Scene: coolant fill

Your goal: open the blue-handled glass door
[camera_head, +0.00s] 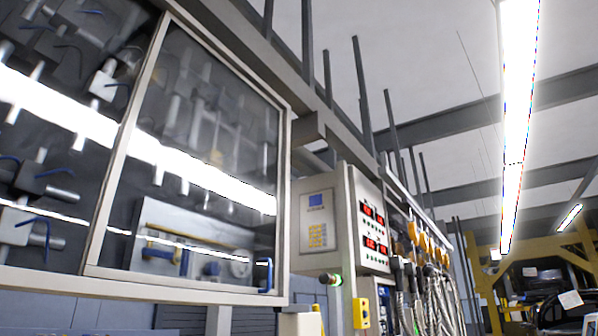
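The glass door (203,150) is a framed, tilted-looking pane on the left of the head view. It appears shut in its light metal frame. Its blue handle (265,275) is at the lower right corner of the pane. Light reflections cross the glass, and pipes and fittings show behind it. Neither of my grippers shows in this view.
A second glass panel (55,130) adjoins the door on the left. To the right stands a control cabinet (340,225) with a keypad and red displays. Hoses with yellow fittings (425,240) hang beyond it. A yellow frame (490,280) stands at the far right.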

